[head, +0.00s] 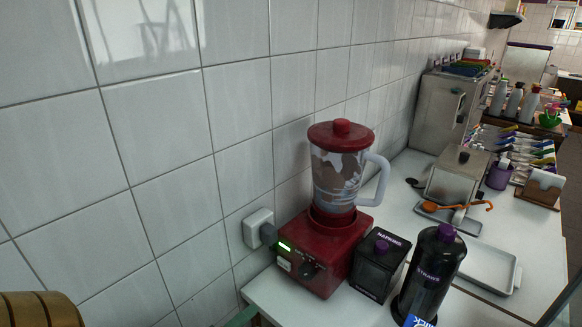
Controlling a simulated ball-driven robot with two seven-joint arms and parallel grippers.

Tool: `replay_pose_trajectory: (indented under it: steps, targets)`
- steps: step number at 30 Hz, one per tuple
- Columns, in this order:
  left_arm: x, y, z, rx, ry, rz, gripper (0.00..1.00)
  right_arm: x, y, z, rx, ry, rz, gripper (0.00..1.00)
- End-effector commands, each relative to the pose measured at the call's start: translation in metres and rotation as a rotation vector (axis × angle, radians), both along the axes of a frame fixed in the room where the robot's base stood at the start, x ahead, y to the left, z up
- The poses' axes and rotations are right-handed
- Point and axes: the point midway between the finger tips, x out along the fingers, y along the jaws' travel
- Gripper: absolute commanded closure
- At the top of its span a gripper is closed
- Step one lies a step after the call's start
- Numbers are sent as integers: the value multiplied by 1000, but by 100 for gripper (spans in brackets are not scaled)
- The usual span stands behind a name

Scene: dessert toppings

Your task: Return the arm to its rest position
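Neither of my grippers nor my arms can be made out in the head view. A red blender (325,250) with a red lid and a clear jug (338,185) stands on the white counter (415,230) against the tiled wall. The jug is smeared with something brown. A green light shows on the blender's base. A plug sits in the wall socket (250,226) left of it.
A black napkin box (378,265) and a dark straw dispenser (430,272) stand right of the blender. A pale tray (487,268), a metal-and-glass box (456,178) and a steel cabinet (437,115) lie farther along. A brown banded object (40,310) shows at the lower left.

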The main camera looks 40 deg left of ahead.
Motion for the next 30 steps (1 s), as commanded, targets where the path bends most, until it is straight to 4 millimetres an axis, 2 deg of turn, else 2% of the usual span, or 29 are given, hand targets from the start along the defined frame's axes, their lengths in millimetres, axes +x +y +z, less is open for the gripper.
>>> replay_pose_trajectory:
  steps: [8, 11, 14, 15, 17, 18, 20, 21, 23, 24, 27, 30]
  targets:
    - [0, 3, -3, -49, 17, 15, 41, 0, 0, 0, 0, 0, 0, 100]
    - [-10, 16, -43, -209, 131, 102, 41, 0, 0, 0, 0, 0, 0, 100]
    - [-36, 19, -117, -405, 314, 211, 41, 0, 0, 0, 0, 0, 0, 100]
    - [-50, 16, -151, -488, 397, 261, 41, 0, 0, 0, 0, 0, 0, 100]
    - [-75, 9, -200, -609, 522, 343, 41, 0, 0, 0, 0, 0, 0, 100]
    - [-94, 3, -231, -678, 607, 398, 41, 0, 0, 0, 0, 0, 0, 100]
    - [-125, -9, -275, -773, 735, 487, 41, 0, 0, 0, 0, 0, 0, 100]
    - [-149, -17, -302, -825, 821, 549, 41, 0, 0, 0, 0, 0, 0, 100]
    - [-187, -30, -338, -889, 951, 647, 41, 0, 0, 0, 0, 0, 0, 100]
    - [-214, -38, -359, -919, 1035, 714, 41, 0, 0, 0, 0, 0, 0, 100]
    - [-279, -51, -397, -945, 1230, 876, 41, 0, 0, 0, 0, 0, 0, 100]
    - [-321, -53, -415, -910, 1362, 974, 41, 0, 0, 0, 0, 0, 0, 100]
